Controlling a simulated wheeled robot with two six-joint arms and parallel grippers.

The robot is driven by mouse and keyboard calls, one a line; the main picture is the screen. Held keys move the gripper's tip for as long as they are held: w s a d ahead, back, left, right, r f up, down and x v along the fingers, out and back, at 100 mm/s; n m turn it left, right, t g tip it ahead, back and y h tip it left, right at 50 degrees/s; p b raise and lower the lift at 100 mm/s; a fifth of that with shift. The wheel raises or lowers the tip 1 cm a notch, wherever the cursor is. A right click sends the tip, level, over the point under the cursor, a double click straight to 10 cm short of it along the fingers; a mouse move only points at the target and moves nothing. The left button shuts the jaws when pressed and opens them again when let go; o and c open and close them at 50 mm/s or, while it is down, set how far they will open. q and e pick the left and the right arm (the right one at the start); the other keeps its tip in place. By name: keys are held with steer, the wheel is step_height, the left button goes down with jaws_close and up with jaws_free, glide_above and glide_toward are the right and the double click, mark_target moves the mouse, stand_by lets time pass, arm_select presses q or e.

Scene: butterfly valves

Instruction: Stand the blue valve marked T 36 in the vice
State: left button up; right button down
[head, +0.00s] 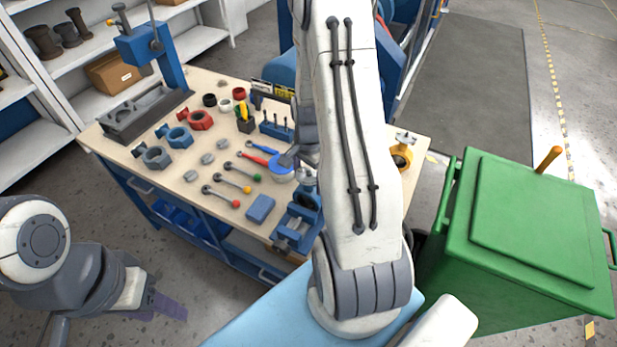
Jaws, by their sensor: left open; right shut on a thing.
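My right gripper (290,157) reaches down over the table and is shut on a round blue valve (280,174) with a pale disc; my arm hides part of it, and no marking is readable. The blue vice (293,232) stands at the table's front right edge, just below the held valve in the picture. Whether the valve touches anything is unclear. Another blue valve (180,138) lies at the left of the table, beside a grey one (156,158) and a red one (200,120). My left gripper (165,306) is open and empty, low at the left, off the table.
Several ball-ended levers (232,187) and a blue box (260,208) lie on the wooden table (190,195). A blue press (150,50) stands at its back left, a yellow valve (401,157) at its right. A green bin (540,215) stands right of the table.

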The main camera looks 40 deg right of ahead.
jaws_free()
step_height(320, 180, up, 10)
steer(key=shift+r+b, duration=0.25)
steer(key=shift+b, duration=0.35)
